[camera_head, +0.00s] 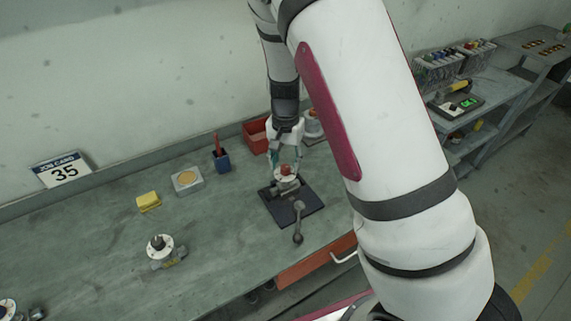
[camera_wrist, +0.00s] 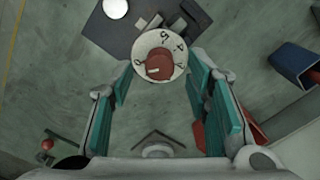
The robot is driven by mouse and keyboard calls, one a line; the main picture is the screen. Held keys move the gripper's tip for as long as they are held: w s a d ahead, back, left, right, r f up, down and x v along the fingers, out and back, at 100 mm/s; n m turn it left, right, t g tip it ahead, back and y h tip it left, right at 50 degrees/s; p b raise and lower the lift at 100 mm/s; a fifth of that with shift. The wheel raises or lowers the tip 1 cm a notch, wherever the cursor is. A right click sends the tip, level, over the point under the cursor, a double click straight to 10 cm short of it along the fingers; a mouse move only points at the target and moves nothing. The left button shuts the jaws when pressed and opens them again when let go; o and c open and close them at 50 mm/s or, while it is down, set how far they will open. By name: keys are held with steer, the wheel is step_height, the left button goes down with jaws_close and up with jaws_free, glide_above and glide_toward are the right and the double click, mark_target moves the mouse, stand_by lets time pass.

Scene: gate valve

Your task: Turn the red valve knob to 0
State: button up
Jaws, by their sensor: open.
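The red valve knob (camera_wrist: 160,66) sits at the centre of a white numbered dial (camera_wrist: 169,41) in the wrist view. Its pale mark appears on the lower left side of the knob, near the dial's left numeral, which I cannot read surely. In the head view the knob (camera_head: 285,170) tops a valve on a dark mat (camera_head: 305,215). My gripper (camera_wrist: 163,90) is open, with one teal-padded finger on each side of the dial and nothing between the pads. In the head view my gripper (camera_head: 286,160) is just above the valve, partly hiding it.
A lever with a round end (camera_head: 298,222) lies at the mat's front. A second valve (camera_head: 160,246) stands left. A blue cup (camera_head: 221,160), yellow sponge (camera_head: 148,201) and red bin (camera_head: 256,136) are near the back. The bench between the valves is clear.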

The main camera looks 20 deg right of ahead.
mark_target(285, 166)
step_height(285, 166, up, 10)
steer(key=shift+r, duration=0.2)
stand_by(0.5)
steer(key=s+r+n+t+y+b, duration=0.1)
steer(key=s+r+n+t+y, duration=0.2)
steer(key=s+r, duration=0.95)
steer(key=s+r+n+t+h+b, duration=0.1)
steer(key=s+r+n+t+h, duration=0.1)
steer(key=s, duration=0.8)
steer(key=shift+s+r+n+t+h, duration=0.15)
steer(key=shift+r+n+t+h, duration=0.25)
steer(key=shift+r+n, duration=0.9)
